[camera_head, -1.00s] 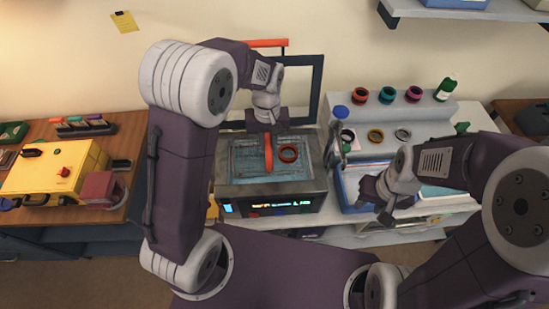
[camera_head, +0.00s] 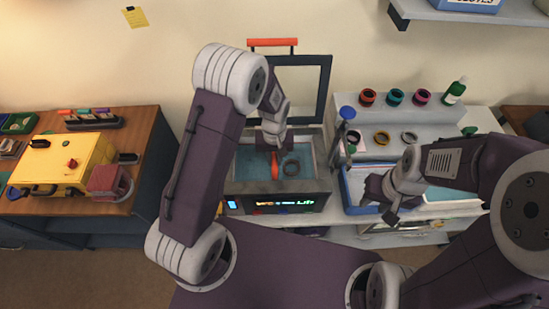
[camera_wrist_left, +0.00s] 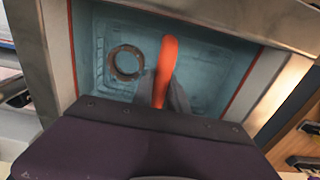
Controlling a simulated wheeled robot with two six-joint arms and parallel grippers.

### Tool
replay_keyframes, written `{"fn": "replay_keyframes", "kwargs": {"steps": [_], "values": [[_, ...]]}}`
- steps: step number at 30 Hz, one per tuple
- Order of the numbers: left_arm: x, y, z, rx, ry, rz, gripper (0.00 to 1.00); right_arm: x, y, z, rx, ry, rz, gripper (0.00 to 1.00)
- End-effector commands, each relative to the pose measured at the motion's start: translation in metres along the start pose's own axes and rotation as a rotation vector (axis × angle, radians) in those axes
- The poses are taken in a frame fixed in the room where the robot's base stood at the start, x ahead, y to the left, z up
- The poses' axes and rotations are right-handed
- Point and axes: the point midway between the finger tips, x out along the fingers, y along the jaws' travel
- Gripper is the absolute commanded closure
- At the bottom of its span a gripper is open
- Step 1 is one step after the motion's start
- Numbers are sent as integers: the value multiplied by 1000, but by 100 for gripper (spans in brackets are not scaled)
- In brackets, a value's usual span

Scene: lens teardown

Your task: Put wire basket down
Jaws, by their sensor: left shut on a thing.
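The wire basket (camera_wrist_left: 99,62) sits low inside the tank of the metal cleaner (camera_head: 312,186), seen faintly through blue liquid. Its orange handle (camera_head: 275,166) stands up and also shows in the left wrist view (camera_wrist_left: 166,70). A ring (camera_head: 291,168) lies in the basket, dull and dark, beside the handle; it also shows in the left wrist view (camera_wrist_left: 126,62). My left gripper (camera_wrist_left: 165,94) is shut on the handle from above. Whether the basket touches the tank floor cannot be told. My right gripper (camera_head: 392,207) hangs over the blue tray's front; its jaw state is unclear.
The cleaner's raised lid frame (camera_head: 326,88) stands behind the tank. To the right are a blue tray (camera_head: 348,198) and a grey stepped stand (camera_head: 440,112) with several coloured rings. A yellow case (camera_head: 62,160) is on the left wooden table.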

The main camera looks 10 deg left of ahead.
Motion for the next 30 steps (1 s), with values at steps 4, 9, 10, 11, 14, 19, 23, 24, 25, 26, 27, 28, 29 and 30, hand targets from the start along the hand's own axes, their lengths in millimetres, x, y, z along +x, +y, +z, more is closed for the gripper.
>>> {"fn": "replay_keyframes", "kwargs": {"steps": [4, 9, 10, 11, 14, 19, 23, 24, 25, 26, 27, 28, 29, 30], "values": [[2, 0, 0, 0, 1, 1, 100, 0, 0, 0, 0, 0, 0, 64], [4, 0, 0, 0, 1, 1, 100, 1, 0, 0, 0, 0, 0, 64], [4, 0, 0, 0, 1, 0, 76, 1, 0, 0, 0, 0, 0, 64], [4, 0, 0, 0, 1, 0, 68, 1, 0, 0, 0, 0, 0, 64], [4, 0, 0, 0, 1, 0, 60, 1, 0, 0, 0, 0, 0, 64], [3, 0, 0, 0, 1, 0, 60, 1, 0, 0, 0, 0, 0, 64], [-1, 0, -1, 0, 3, 1, 60, 0, 0, 0, 0, 0, 0, 64], [-5, 1, -1, 0, 4, 2, 60, 2, 0, 0, 0, 0, 0, 64], [-10, 1, -1, 0, 4, 2, 60, 2, 0, 0, 0, 0, 0, 64], [-15, 1, -2, 0, 6, 3, 60, 4, 0, 0, 0, 0, 0, 64], [-23, 1, -2, 0, 6, 3, 60, 5, 0, 0, 0, 0, 0, 64], [-30, 1, -2, 0, 7, 3, 60, 6, 0, 1, 0, 0, 0, 64], [-38, 1, -2, 0, 8, 4, 60, 7, 0, 1, 0, 0, 0, 64], [-47, 1, -2, 0, 7, 4, 60, 9, 0, 1, 0, 0, 0, 64]]}}
